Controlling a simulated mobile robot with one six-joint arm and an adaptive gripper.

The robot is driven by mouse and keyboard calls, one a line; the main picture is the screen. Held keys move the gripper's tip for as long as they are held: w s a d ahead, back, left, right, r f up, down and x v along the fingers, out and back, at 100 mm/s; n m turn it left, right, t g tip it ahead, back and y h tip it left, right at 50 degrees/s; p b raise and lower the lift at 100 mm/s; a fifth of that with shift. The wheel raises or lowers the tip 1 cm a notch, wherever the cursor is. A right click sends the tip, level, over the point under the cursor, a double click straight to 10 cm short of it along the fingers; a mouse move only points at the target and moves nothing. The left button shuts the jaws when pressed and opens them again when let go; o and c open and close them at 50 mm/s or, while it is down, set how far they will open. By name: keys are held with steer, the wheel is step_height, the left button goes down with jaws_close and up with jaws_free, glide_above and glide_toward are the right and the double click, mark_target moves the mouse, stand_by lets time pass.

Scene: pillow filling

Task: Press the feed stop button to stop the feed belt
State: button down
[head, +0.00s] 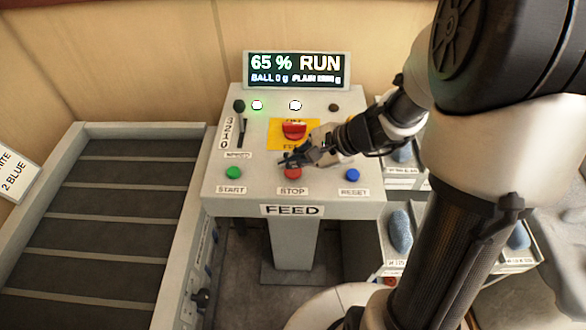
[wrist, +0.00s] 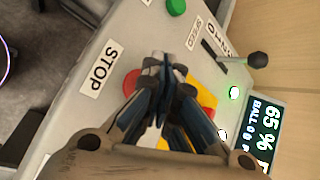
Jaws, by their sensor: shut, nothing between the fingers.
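The feed console (head: 225,195) carries a red stop button (head: 291,173) above the STOP label (head: 291,191). My gripper (head: 293,160) is shut and empty, with its tips at the stop button and partly covering it. In the wrist view my gripper (wrist: 163,66) also covers part of the stop button (wrist: 131,80), beside the STOP label (wrist: 101,70). I cannot tell whether the tips touch the button. The display (head: 297,70) reads 65 % RUN. The feed belt (head: 105,205) lies at left.
A red emergency knob (head: 294,129) on a yellow plate stands just behind my gripper. The green START button (head: 233,173) is to the left and the blue RESET button (head: 352,174) to the right. A black lever (head: 240,107) is at the back left.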

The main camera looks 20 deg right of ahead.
mark_target(292, 174)
stand_by(0.8)
steer(key=shift+f+b, duration=0.45)
steer(key=shift+b, duration=0.1)
steer(key=shift+f+b, duration=0.5)
steer(key=shift+b, duration=0.05)
stand_by(0.5)
steer(key=shift+r, duration=0.1)
steer(key=shift+r+p, duration=0.75)
steer(key=shift+r, duration=0.1)
steer(key=shift+r, duration=0.1)
step_height(292, 174, up, 5)
steer(key=p, duration=0.4)
stand_by(0.8)
